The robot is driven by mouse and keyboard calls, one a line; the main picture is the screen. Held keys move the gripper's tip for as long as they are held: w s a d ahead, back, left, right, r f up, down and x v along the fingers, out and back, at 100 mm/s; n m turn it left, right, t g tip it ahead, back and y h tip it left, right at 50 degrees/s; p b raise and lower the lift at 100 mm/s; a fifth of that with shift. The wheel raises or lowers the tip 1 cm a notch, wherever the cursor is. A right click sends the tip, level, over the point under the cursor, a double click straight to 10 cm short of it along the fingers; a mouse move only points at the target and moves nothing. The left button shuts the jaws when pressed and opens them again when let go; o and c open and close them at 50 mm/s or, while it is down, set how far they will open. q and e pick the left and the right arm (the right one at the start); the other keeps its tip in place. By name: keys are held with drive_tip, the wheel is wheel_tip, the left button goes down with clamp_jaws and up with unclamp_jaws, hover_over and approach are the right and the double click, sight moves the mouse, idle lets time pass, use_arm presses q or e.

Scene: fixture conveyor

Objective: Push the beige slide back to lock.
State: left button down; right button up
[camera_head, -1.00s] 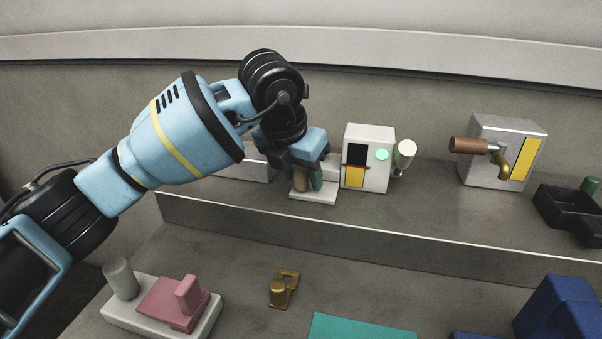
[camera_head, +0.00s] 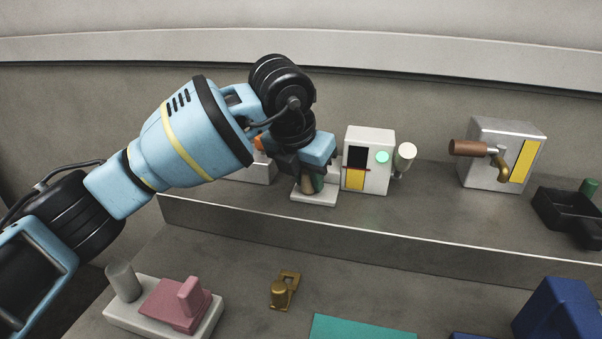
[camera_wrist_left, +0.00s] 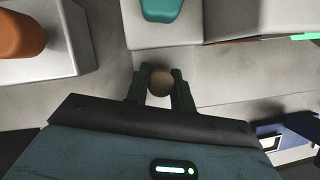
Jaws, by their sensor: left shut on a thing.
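The beige slide (camera_head: 307,184) stands on a small white base (camera_head: 313,200) on the raised shelf, mostly covered by my left gripper. My left gripper (camera_head: 312,181) comes down over it from the left and is shut on it. In the left wrist view the slide's round beige top (camera_wrist_left: 161,83) sits between the two dark green fingers of the gripper (camera_wrist_left: 161,88). The slide's lower part is hidden. My right gripper is not in view.
A white box (camera_head: 380,178) with a lit green button stands close right of the slide's base. A white block (camera_head: 257,172) with an orange knob (camera_head: 259,143) is close left. A grey box with a tap (camera_head: 503,175) is farther right. The shelf between the boxes is clear.

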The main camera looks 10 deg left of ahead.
sight(328, 191)
use_arm(q)
drive_tip(key=shift+d, duration=1.4)
drive_tip(key=c, duration=1.2)
unclamp_jaws()
drive_tip(key=shift+d, duration=0.15)
drive_tip(key=shift+r+p, duration=0.1)
drive_tip(key=shift+p, duration=0.2)
drive_tip(key=shift+v, duration=3.85)
drive_tip(key=shift+r, duration=0.1)
